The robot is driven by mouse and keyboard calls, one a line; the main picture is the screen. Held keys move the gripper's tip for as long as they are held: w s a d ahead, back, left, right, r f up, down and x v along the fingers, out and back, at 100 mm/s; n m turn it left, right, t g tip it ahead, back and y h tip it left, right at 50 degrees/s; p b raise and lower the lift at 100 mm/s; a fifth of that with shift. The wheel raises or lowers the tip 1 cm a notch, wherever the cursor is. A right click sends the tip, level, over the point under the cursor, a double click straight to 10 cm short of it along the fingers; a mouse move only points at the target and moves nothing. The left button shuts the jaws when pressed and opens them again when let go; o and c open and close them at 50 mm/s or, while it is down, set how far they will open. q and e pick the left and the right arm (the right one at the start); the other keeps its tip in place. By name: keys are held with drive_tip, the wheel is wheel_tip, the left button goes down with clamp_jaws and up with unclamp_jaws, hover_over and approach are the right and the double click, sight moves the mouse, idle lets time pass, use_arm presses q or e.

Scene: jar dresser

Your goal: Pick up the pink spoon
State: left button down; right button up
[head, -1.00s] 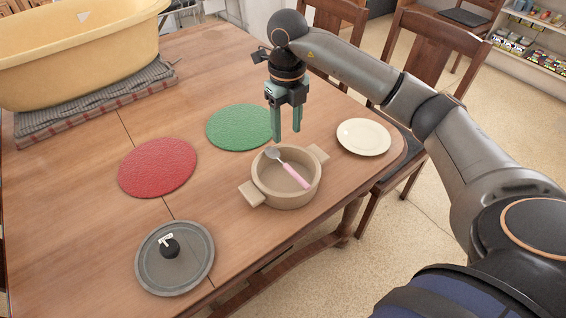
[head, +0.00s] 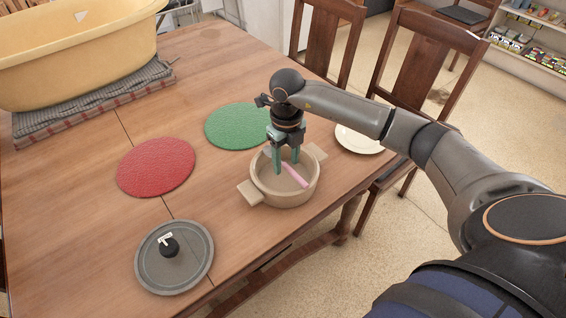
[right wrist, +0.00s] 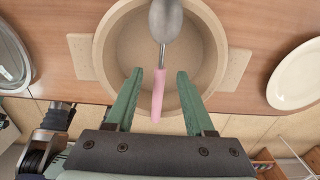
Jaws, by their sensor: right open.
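The pink spoon (head: 295,175) leans in a beige two-handled pot (head: 284,198), its pink handle toward the near right side of the pot. In the right wrist view the spoon's pink handle (right wrist: 158,92) lies between my two fingers, with its metal bowl farther up the picture. In the right wrist view the right gripper (right wrist: 160,78) shows a gap on both sides of the handle. The spoon's metal bowl is mostly hidden by the fingers in the head view.
A grey lid (head: 174,262) lies at the near left. A cream plate (head: 357,140) sits partly behind my right arm. A yellow tub (head: 75,50) stands on folded cloth at the far left.

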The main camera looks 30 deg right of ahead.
drive_tip(key=shift+c, duration=0.3)
clamp_jaws()
drive_tip(key=shift+r, duration=0.15)
idle(0.3)
